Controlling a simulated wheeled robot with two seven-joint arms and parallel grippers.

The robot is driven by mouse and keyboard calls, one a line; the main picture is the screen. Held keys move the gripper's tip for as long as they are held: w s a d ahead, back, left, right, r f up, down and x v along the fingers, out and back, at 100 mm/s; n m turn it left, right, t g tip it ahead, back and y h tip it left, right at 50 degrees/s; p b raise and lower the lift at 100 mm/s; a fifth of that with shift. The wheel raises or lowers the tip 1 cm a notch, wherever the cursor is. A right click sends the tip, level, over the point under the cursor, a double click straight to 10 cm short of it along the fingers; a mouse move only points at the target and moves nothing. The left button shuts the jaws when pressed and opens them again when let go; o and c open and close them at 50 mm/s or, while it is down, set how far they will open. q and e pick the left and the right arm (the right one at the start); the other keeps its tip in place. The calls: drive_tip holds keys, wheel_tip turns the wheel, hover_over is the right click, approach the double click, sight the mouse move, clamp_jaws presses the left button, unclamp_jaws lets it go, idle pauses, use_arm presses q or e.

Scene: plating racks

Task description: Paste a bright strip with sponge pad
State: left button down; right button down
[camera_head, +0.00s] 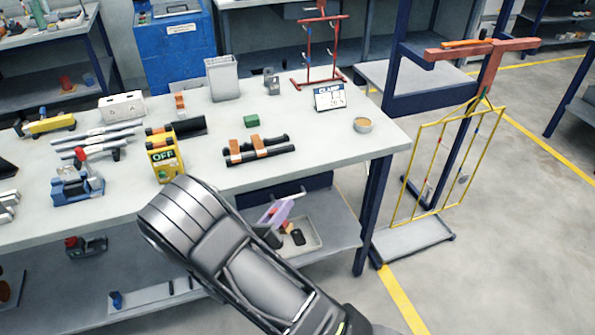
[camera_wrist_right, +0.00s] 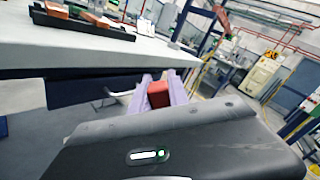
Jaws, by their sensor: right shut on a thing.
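My right gripper (camera_head: 276,213) hangs in front of the bench, below the top's front edge, with its purple fingers showing past my dark arm. In the right wrist view, the purple fingers (camera_wrist_right: 158,92) are shut on a small red block (camera_wrist_right: 158,95); I cannot tell whether this is the sponge pad. A small green block (camera_head: 251,121), pad-like, lies on the bench (camera_head: 320,138). I cannot pick out a bright strip for sure. A yellow wire rack (camera_head: 416,165) with thin hanging pieces stands at the right. My left gripper is not in view.
Black bars with orange blocks (camera_head: 259,149) lie near the bench edge. A yellow OFF box (camera_head: 164,158), a clamp sign (camera_head: 329,97), a round tin (camera_head: 362,125) and a red stand (camera_head: 318,50) stand on the bench. A tray (camera_head: 302,243) sits on the lower shelf.

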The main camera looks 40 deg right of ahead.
drive_tip(key=a+r+n+t+y, duration=0.2)
drive_tip(key=a+r+n+t, duration=0.1)
drive_tip(key=a, duration=1.4)
drive_tip(key=shift+a+t, duration=0.15)
drive_tip(key=shift+t, duration=0.45)
drive_tip(key=shift+s, duration=0.15)
